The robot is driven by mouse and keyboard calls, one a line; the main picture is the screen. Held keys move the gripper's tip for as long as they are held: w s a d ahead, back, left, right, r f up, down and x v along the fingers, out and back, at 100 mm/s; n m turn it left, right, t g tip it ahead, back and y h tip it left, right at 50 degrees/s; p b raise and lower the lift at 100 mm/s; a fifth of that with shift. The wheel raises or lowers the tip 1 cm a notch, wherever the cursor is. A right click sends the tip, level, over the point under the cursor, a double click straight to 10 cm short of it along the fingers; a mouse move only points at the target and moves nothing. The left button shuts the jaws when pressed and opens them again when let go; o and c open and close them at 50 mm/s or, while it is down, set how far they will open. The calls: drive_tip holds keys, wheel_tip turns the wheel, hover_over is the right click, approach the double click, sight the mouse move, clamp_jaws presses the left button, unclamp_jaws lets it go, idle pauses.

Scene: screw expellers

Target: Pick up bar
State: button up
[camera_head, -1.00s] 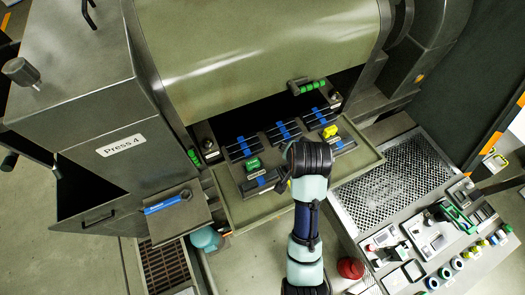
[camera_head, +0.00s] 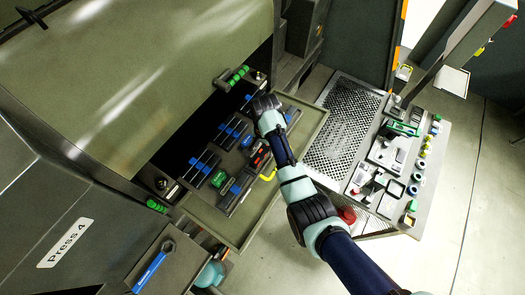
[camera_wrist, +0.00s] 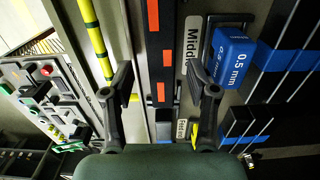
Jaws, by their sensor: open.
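In the wrist view, a dark bar with orange-red marks (camera_wrist: 152,50) runs lengthwise through the gap between my fingers. A yellow bar with black bands (camera_wrist: 94,38) lies left of it, partly behind the left finger. I cannot tell which of the two is the task's bar. My gripper (camera_wrist: 160,76) is open and empty, its fingers spread on either side of the dark bar. How far the fingertips are above it is unclear. In the head view my wrist is over the tray (camera_head: 312,130), and a dark, red-marked item and a yellow piece (camera_head: 268,175) show beside my forearm.
A blue 0.5 mm block (camera_wrist: 232,55) and dark bars with blue bands lie right of my gripper. A green block (camera_head: 219,179) sits in the tray. The press housing (camera_head: 130,70) stands behind it. A perforated plate (camera_head: 345,115) and a tool bench (camera_head: 432,185) are to the right.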

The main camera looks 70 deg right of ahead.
wheel_tip(320, 180, down, 2)
drive_tip(key=shift+w, duration=0.1)
clamp_jaws()
idle(0.5)
wheel_tip(320, 180, up, 11)
drive_tip(key=p, duration=0.2)
wheel_tip(320, 180, up, 9)
drive_tip(key=p, duration=0.8)
hover_over(264, 149)
